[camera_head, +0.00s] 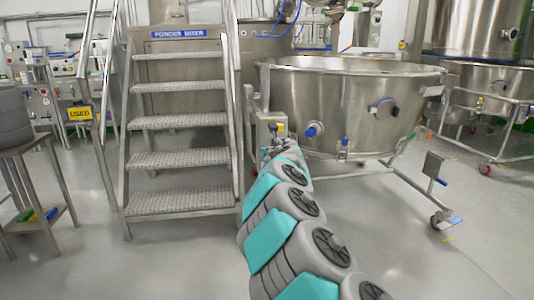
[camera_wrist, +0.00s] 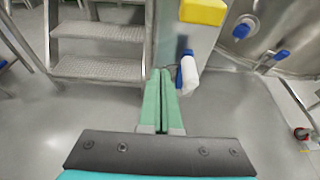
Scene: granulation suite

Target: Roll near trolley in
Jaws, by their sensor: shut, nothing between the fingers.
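The near trolley is a large steel bowl (camera_head: 345,92) on a tubular frame with castors (camera_head: 437,221). It stands right of the steps. Its bowl side also shows at the upper right in the wrist view (camera_wrist: 285,40). My gripper (camera_wrist: 161,73) has green fingers that are shut and empty. They point at the lower part of a grey post plate (camera_wrist: 182,50) on the trolley's left end. A yellow block (camera_wrist: 203,11) and a blue-and-white handle (camera_wrist: 187,72) are on or beside this plate, just ahead and right of the fingertips. I cannot tell whether they touch. My arm partly hides this end in the head view.
A small steel table (camera_head: 30,145) is at the far left. A second trolley (camera_head: 490,90) stands behind at the right. The floor (camera_head: 410,265) in front at right is clear.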

